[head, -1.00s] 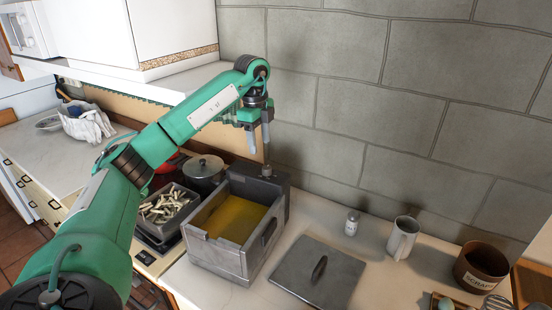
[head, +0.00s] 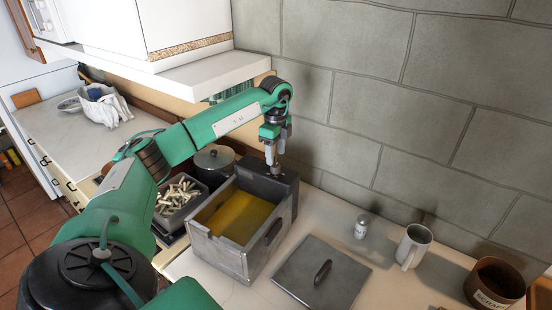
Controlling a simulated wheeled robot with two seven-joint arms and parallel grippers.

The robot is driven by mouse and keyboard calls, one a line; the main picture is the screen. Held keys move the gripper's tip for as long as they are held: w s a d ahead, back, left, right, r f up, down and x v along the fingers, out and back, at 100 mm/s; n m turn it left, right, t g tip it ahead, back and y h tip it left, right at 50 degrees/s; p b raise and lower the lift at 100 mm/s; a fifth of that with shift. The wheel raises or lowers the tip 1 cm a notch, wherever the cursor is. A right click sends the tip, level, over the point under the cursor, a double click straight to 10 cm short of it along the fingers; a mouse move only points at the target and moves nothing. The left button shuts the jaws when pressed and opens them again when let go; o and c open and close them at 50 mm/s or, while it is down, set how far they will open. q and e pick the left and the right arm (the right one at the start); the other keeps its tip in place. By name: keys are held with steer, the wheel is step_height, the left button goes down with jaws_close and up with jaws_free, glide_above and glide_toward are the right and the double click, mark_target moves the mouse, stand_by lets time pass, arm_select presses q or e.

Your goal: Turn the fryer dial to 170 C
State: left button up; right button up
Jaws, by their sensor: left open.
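The fryer (head: 228,258) is a grey metal box with yellow oil in it, standing on the counter. Its control box (head: 287,184) rises at the back right. The dial (head: 275,169) is a small knob on top of that box, and its marks are too small to read. My left gripper (head: 273,160) points down with its fingertips at the dial. It is open, with the fingers around or just above the knob; I cannot tell whether they touch it. My right gripper is not in view.
The fryer lid (head: 298,277) lies flat on the counter to the right. A shaker (head: 362,226), a mug (head: 412,246) and a scraps pot (head: 493,284) stand further right. A tray of pale pieces (head: 167,203) and a lidded pot (head: 214,158) are left. A white shelf (head: 175,70) hangs above.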

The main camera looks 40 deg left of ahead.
mark_target(275, 165)
arm_select(q)
steer(key=shift+f+p, duration=0.6)
steer(key=shift+f, duration=1.6)
steer(key=shift+s, duration=0.1)
steer(key=c, duration=1)
